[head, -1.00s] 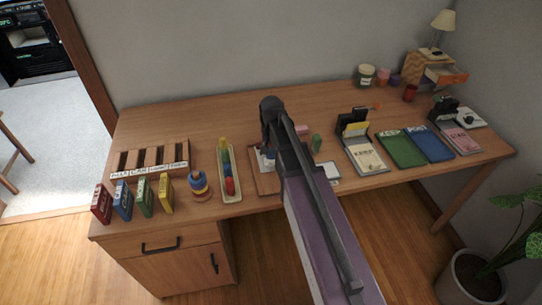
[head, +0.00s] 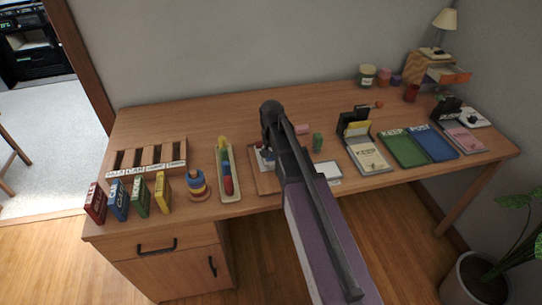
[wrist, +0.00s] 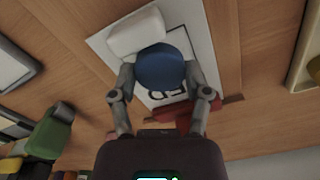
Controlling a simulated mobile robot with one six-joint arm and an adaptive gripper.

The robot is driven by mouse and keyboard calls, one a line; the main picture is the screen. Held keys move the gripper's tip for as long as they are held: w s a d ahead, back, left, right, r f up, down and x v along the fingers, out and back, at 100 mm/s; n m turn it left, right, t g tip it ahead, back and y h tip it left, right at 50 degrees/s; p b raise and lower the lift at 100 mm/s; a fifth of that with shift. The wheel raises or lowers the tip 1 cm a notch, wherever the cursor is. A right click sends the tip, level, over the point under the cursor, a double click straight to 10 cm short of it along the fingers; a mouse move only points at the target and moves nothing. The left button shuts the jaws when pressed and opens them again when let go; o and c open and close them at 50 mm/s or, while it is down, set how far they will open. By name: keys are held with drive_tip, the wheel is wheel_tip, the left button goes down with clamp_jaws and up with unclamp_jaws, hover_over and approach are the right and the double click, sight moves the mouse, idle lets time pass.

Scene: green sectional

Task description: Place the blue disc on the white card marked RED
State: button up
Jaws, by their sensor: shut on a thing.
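The blue disc (wrist: 160,66) is between the fingers of my gripper (wrist: 160,76) in the wrist view. The gripper is shut on it. Behind the disc is a white card (wrist: 194,38) with dark lettering. Only part of the word shows, with "ED" readable, and the disc and fingers cover some of the card. The disc overlaps the card in this view; I cannot tell whether it touches it. In the head view my arm hides the disc and most of the gripper, and a bit of the card (head: 260,165) shows beside the arm.
A white block (wrist: 137,35) lies on the card beside the disc. A red piece (wrist: 172,112) and a green object (wrist: 50,132) are near the fingers. In the head view a ring stacker (head: 198,187) and a tray of coloured pieces (head: 229,192) stand left of the arm.

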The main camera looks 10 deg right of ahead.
sight(272, 156)
drive_tip(key=shift+f, duration=0.2)
drive_tip(key=o, duration=0.9)
drive_tip(key=shift+c, duration=0.2)
drive_tip(key=shift+r, duration=0.15)
wheel_tip(272, 156, up, 12)
drive_tip(key=p, duration=1.2)
drive_tip(key=shift+r, duration=0.1)
drive_tip(key=s+n, duration=0.4)
drive_tip(key=s, duration=1.2)
drive_tip(key=shift+a, duration=0.15)
